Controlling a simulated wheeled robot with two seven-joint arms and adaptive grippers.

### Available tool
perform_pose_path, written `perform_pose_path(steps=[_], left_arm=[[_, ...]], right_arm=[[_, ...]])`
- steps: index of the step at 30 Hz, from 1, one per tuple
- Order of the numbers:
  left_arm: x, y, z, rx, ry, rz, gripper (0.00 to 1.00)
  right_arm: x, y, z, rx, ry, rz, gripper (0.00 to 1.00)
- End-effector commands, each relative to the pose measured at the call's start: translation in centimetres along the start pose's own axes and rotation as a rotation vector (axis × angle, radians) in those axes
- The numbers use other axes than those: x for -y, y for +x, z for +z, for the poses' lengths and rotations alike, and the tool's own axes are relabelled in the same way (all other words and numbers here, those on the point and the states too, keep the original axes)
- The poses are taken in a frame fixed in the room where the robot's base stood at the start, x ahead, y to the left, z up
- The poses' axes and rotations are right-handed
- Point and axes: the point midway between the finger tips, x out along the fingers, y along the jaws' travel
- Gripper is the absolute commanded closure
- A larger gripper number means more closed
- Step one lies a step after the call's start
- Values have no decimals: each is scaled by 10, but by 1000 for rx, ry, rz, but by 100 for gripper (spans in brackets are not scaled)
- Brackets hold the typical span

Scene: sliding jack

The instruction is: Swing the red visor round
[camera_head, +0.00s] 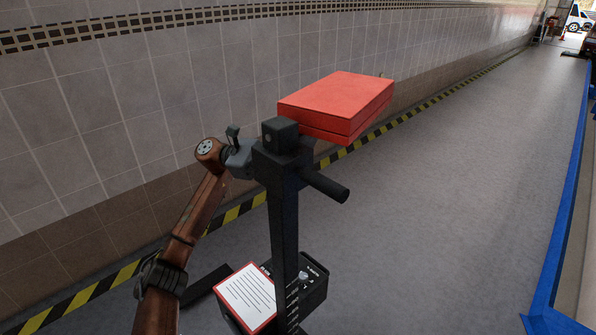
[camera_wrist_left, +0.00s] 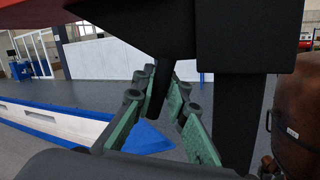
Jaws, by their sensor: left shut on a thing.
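The red visor (camera_head: 335,102) is a flat red box on top of a black upright post (camera_head: 284,225), reaching out to the right of the black head block (camera_head: 280,135). A round black handle (camera_head: 325,186) sticks out from the post's near right side. My left gripper (camera_head: 243,158) is at the left of the post's top, its fingertips mostly hidden there. In the left wrist view its green-padded fingers close around a dark bar (camera_wrist_left: 158,92) under a black block. My right gripper is not in view.
The post rises from a black base unit (camera_head: 312,284) bearing a white sheet with a red border (camera_head: 247,297). A tiled wall (camera_head: 100,110) with a yellow-black floor stripe runs close behind on the left. Open grey floor (camera_head: 450,200) lies to the right, up to a blue edge (camera_head: 562,210).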

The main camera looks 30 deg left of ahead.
Motion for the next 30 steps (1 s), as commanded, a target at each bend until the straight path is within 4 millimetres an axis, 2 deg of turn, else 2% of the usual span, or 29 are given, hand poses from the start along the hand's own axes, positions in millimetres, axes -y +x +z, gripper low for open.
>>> perform_pose_path(steps=[1, 9, 26, 27, 30], left_arm=[[1, 3, -5, 10, -6, 1, 100], [1, 12, -4, 44, -16, 8, 100], [1, 15, -4, 52, -20, 10, 100], [1, 15, -4, 52, -20, 10, 86], [1, 15, -4, 53, -19, 10, 80]], right_arm=[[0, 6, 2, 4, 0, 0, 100], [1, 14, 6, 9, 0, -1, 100], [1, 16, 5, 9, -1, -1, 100], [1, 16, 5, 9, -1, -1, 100], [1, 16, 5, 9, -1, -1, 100]])
